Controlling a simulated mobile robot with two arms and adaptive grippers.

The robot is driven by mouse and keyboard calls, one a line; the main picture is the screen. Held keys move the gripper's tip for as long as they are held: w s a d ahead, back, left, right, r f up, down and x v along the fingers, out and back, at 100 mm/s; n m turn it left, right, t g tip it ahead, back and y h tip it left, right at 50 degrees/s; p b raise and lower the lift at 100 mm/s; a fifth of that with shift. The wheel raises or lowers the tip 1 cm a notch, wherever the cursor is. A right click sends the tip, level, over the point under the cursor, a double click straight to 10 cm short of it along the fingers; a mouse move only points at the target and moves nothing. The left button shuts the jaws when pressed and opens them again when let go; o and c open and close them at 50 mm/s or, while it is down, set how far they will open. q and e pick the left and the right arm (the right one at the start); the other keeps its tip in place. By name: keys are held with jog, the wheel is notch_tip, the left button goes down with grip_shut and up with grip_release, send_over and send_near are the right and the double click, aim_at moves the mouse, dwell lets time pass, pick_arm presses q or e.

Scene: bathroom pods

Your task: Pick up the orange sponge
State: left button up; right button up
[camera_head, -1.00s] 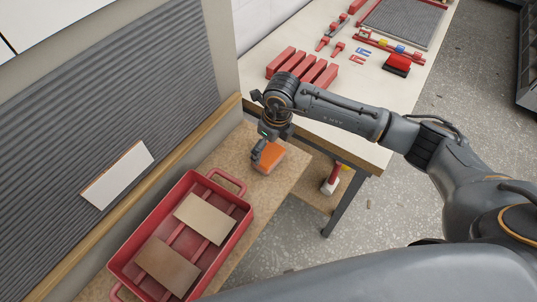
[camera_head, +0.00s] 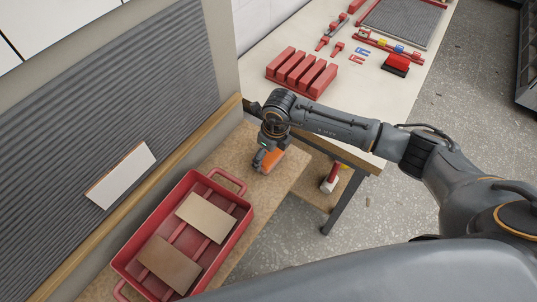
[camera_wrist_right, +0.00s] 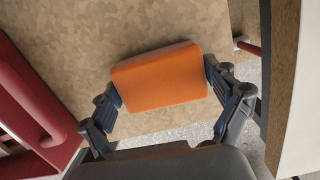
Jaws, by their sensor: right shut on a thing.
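The orange sponge (camera_head: 271,161) is on the wooden bench (camera_head: 287,181), just beyond the red tray's handle. In the right wrist view the sponge (camera_wrist_right: 160,80) lies between the two fingers of my right gripper (camera_wrist_right: 160,88), with a finger pad against each end. My right gripper (camera_head: 266,160) is shut on the sponge in the head view, where the gripper and wrist hide part of it. I cannot tell whether the sponge still touches the bench. My left gripper is not in view.
A red tray (camera_head: 243,222) holding two tan tiles stands close in front of the sponge. A ribbed wall panel (camera_head: 90,110) with a white tile (camera_head: 121,176) rises on the left. A pale table (camera_head: 375,120) with red blocks and tools stands behind.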

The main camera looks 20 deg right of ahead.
jog(key=shift+w+r+b, duration=0.1)
jog(key=shift+r+b, duration=0.35)
jog(key=shift+r, duration=0.15)
jog(key=s+r, duration=0.1)
jog(key=r, duration=0.1)
jog(key=s+a+r+b, duration=0.1)
jog(key=s+r, duration=0.1)
jog(key=s+r+b, duration=0.1)
jog(key=r, duration=0.2)
jog(key=shift+s+a+r, duration=0.1)
jog(key=shift+s+a, duration=0.1)
jog(key=shift+a, duration=0.15)
jog(key=s+a+r+b, duration=0.2)
jog(key=s+a+r, duration=0.1)
jog(key=s, duration=0.6)
jog(key=shift+a+r, duration=0.15)
jog(key=shift+r, duration=0.65)
